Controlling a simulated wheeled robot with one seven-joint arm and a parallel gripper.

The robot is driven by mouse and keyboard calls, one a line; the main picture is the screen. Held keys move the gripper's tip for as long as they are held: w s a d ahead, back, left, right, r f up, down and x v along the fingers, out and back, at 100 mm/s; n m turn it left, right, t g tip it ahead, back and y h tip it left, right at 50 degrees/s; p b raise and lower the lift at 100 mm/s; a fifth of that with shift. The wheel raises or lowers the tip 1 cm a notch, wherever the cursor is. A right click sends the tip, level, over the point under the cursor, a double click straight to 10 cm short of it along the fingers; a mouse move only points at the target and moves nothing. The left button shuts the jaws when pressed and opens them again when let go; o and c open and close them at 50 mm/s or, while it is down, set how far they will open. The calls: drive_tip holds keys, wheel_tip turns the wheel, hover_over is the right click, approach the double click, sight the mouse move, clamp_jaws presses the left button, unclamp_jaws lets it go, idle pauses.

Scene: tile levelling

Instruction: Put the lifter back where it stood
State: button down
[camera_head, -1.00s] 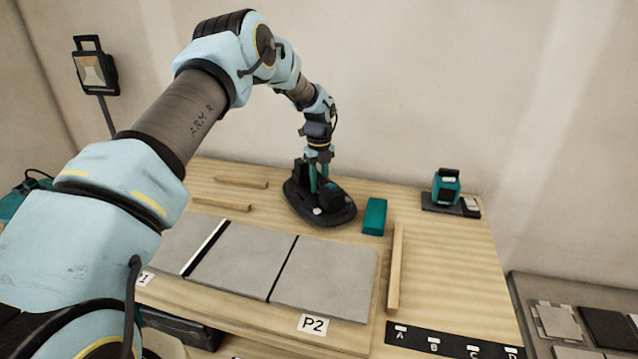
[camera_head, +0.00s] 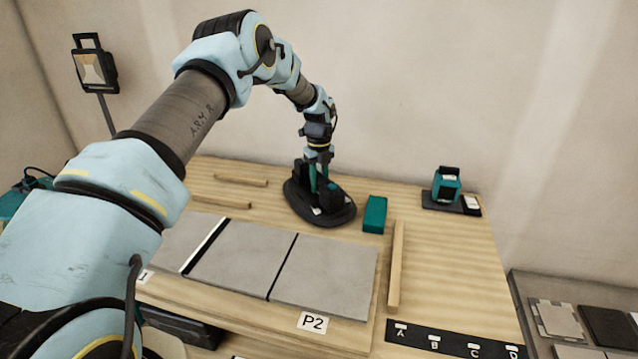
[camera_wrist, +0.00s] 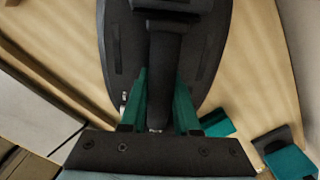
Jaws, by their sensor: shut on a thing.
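The lifter (camera_head: 334,214) is a black tool with an oval base. It is at the back middle of the wooden table, behind the grey tiles. In the head view its base looks level and at or very close to the table top; I cannot tell whether it touches. My gripper (camera_head: 319,184) points down over it and is shut on its handle. In the wrist view the teal fingers of my gripper (camera_wrist: 160,100) sit on both sides of the dark handle, with the lifter's black base (camera_wrist: 208,50) beyond. The fingers hide part of the handle.
Grey tiles (camera_head: 325,277) lie in front, with a P2 label. A teal block (camera_head: 375,214) stands just right of the lifter. Wooden strips (camera_head: 220,201) lie to its left and another strip (camera_head: 396,265) to the right. A teal device (camera_head: 446,186) stands at the back right.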

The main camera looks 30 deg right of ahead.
drive_tip(key=c, duration=0.6)
unclamp_jaws()
drive_tip(key=shift+o, duration=0.2)
drive_tip(key=shift+f, duration=0.1)
wheel_tip(320, 180, up, 11)
drive_tip(key=b, duration=0.3)
drive_tip(key=s+a+r+n, duration=0.2)
drive_tip(key=a+n, duration=0.7)
drive_tip(key=a, duration=0.4)
drive_tip(key=s+a+r+n, duration=0.1)
drive_tip(key=a+r+n, duration=0.1)
drive_tip(key=a+n, duration=0.95)
drive_tip(key=s+a+n, duration=0.7)
drive_tip(key=s+a, duration=0.1)
drive_tip(key=a, duration=0.2)
drive_tip(key=s+a+f+n+t, duration=0.1)
drive_tip(key=s+a+n, duration=0.6)
drive_tip(key=a, duration=0.3)
drive_tip(key=shift+s+a+t, duration=0.15)
drive_tip(key=shift+s+t, duration=0.15)
drive_tip(key=shift+s, duration=0.1)
